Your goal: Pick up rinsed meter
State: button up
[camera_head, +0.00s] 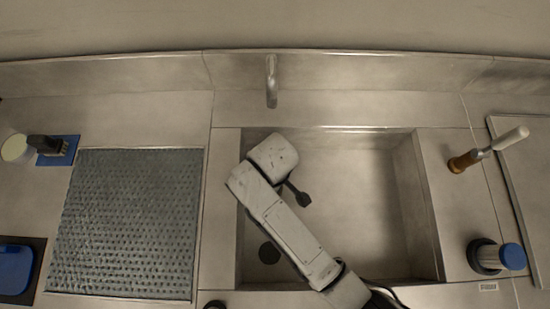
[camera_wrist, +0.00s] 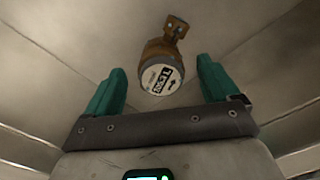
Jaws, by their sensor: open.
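The meter (camera_wrist: 162,75) is a brownish, brass-coloured round body with a fitting at its top end in the wrist view. A white label with dark lettering and an arrow faces the camera. My gripper (camera_wrist: 161,66) is open, with one green finger on each side of the meter in the picture. Gaps show between the meter and both fingers, and how far beyond the fingertips it lies is unclear. In the head view my arm reaches over the sink (camera_head: 425,215), and I cannot make out the meter there.
A tap (camera_head: 271,80) stands behind the sink. A textured grey mat (camera_head: 130,222) lies to its left. To the right are a brush (camera_head: 490,148) with a pale handle and a blue-topped cylinder (camera_head: 497,257). A blue tray (camera_head: 14,268) sits far left. The sink's right half is clear.

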jog(key=shift+w+a+f, duration=0.1)
jog(key=shift+a+f, duration=0.05)
jog(key=shift+f, duration=1.25)
jog(key=shift+w+a+f, duration=0.1)
jog(key=shift+f, duration=1.3)
jog(key=shift+c, duration=0.3)
jog(key=c, duration=1.6)
